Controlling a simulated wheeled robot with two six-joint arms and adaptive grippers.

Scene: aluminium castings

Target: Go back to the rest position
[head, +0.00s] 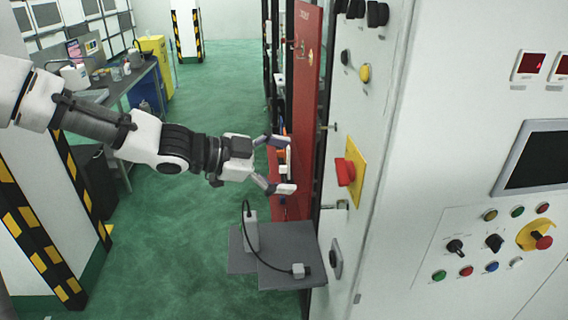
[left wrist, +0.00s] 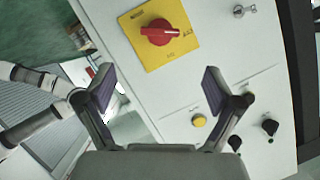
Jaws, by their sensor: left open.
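My left gripper (head: 288,166) reaches in from the left in the head view, in front of the side of the grey-white cabinet (head: 372,235). Its two fingers are spread and nothing is between them. In the left wrist view the open fingers (left wrist: 160,95) frame the cabinet panel. A red rotary switch (left wrist: 157,32) on a yellow plate (left wrist: 182,47) lies beyond the fingertips there. In the head view the red switch (head: 345,171) is to the right of the fingertips, with a visible gap. My right gripper is not in view.
A grey shelf (head: 290,245) with a cable juts from the cabinet below my gripper. A red door (head: 306,80) stands behind it. A striped pillar (head: 35,190) and a workbench (head: 120,85) are at the left. The green floor (head: 200,250) between is clear.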

